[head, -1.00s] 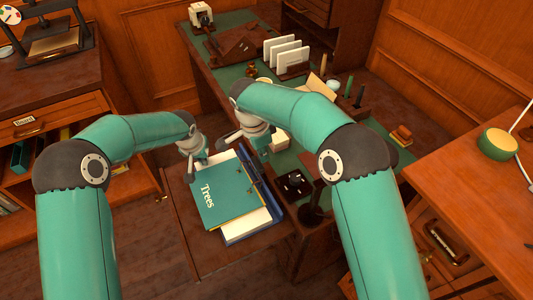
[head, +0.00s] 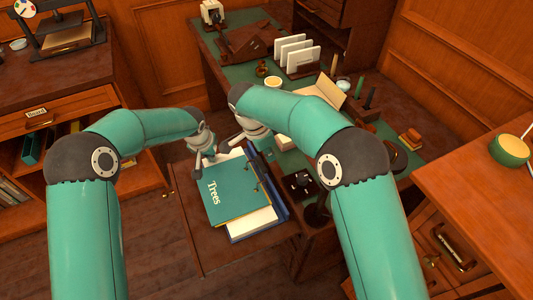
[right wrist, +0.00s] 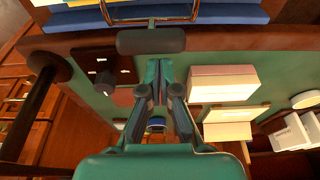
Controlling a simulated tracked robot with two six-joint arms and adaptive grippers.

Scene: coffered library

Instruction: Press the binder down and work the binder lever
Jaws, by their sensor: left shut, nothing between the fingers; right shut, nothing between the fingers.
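The blue binder (head: 284,212) lies open on a brown pull-out board. A teal "Trees" sheet (head: 232,193) and white pages lie in it, with metal fittings along its right side. Its blue edge also shows at the top of the right wrist view (right wrist: 230,13). There a dark rounded bar (right wrist: 151,41) on a short stem, seemingly the lever, stands beside a metal arch. My left gripper (head: 197,167) is shut and empty at the binder's far left corner. My right gripper (right wrist: 161,76) is shut and empty near the dark bar; contact cannot be told.
The green-topped desk (head: 232,72) adjoins the binder's right side. A dark box (head: 299,181) and a cream block (right wrist: 223,84) stand close by. Another wooden desk (head: 470,165) is at the right.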

